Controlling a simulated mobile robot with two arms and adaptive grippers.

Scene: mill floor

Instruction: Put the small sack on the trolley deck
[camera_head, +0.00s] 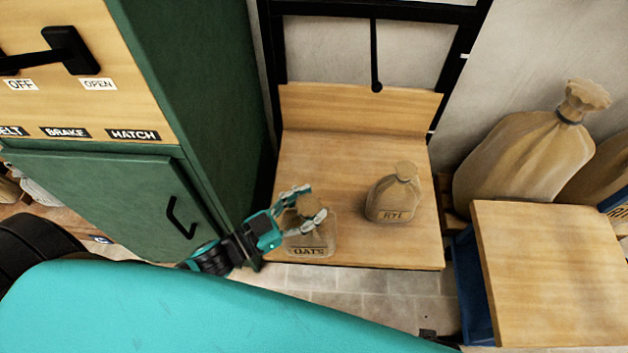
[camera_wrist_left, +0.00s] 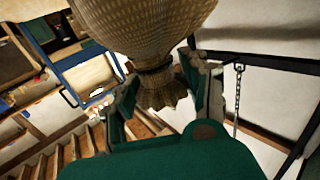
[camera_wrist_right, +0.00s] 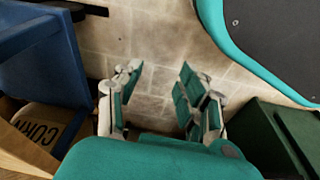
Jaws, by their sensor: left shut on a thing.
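A small sack marked OATS (camera_head: 311,240) is at the front left of a wooden platform. My left gripper (camera_head: 305,205) is shut on its tied neck. The neck (camera_wrist_left: 162,88) shows between the fingers in the left wrist view, with the sack body above it in that picture. I cannot tell whether the sack touches the platform. The trolley deck (camera_head: 560,270), bare wood on a blue frame, is at the right in the head view. My right gripper (camera_wrist_right: 160,88) is open and empty above the tiled floor; it does not show in the head view.
A sack marked RYE (camera_head: 392,198) stands right of the OATS sack on the wooden platform (camera_head: 340,165). A green cabinet (camera_head: 110,195) is close on the left. Large sacks (camera_head: 525,160) stand behind the trolley.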

